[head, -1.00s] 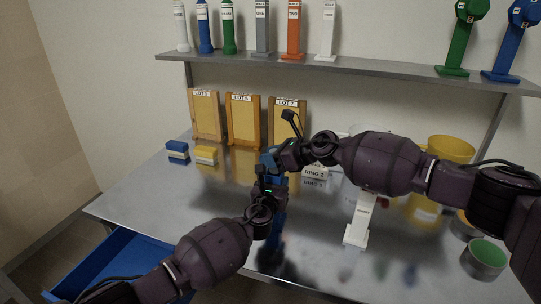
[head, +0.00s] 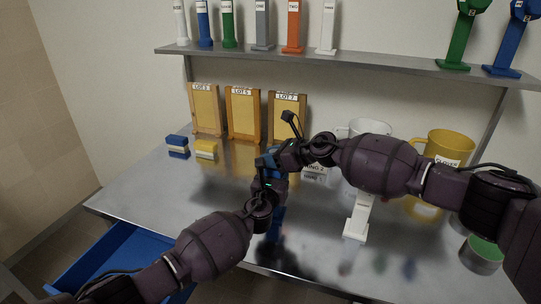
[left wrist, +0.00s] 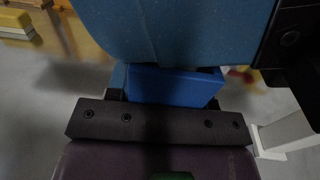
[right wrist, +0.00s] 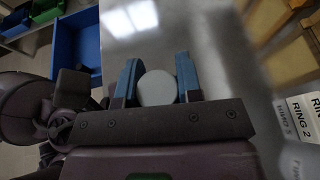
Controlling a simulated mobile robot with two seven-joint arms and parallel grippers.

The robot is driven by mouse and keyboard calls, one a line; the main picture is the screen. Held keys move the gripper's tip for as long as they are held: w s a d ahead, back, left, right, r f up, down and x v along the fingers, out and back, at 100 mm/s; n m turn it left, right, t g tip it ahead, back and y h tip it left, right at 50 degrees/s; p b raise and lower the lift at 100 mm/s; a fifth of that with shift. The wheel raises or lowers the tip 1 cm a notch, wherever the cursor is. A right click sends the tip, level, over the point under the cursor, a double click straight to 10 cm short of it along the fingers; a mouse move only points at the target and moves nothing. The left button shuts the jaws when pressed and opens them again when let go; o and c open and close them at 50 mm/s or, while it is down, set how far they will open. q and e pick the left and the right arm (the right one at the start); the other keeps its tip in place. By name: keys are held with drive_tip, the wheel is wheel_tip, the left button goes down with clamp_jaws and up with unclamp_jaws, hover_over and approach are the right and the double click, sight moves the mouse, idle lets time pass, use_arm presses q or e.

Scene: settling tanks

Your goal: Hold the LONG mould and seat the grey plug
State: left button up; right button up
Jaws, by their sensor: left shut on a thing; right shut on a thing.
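My right gripper (right wrist: 157,82) is shut on a pale grey round piece, the grey plug (right wrist: 157,89), seen end-on between its blue fingers in the right wrist view. My left gripper (head: 268,184) is close below the right gripper (head: 268,160) in the head view, and the two nearly meet. In the left wrist view a blue block (left wrist: 172,87) shows between the left jaws. It may be part of the LONG mould; no label shows. A large blue shape covers the top of that view. Whether plug and mould touch is hidden.
A white stand (head: 357,222) and a green-topped cup (head: 482,254) are to the right on the shiny metal table (head: 130,195). A yellow mug (head: 444,146) stands behind my right arm. Wooden LOT frames (head: 244,115) line the back. A blue bin (head: 120,262) is below left.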

drive_tip(key=shift+f, duration=0.15)
drive_tip(key=o, duration=1)
drive_tip(key=shift+d, duration=0.1)
drive_tip(key=v, duration=1.2)
use_arm(q)
drive_tip(key=o, duration=1.2)
drive_tip(key=shift+s, duration=0.1)
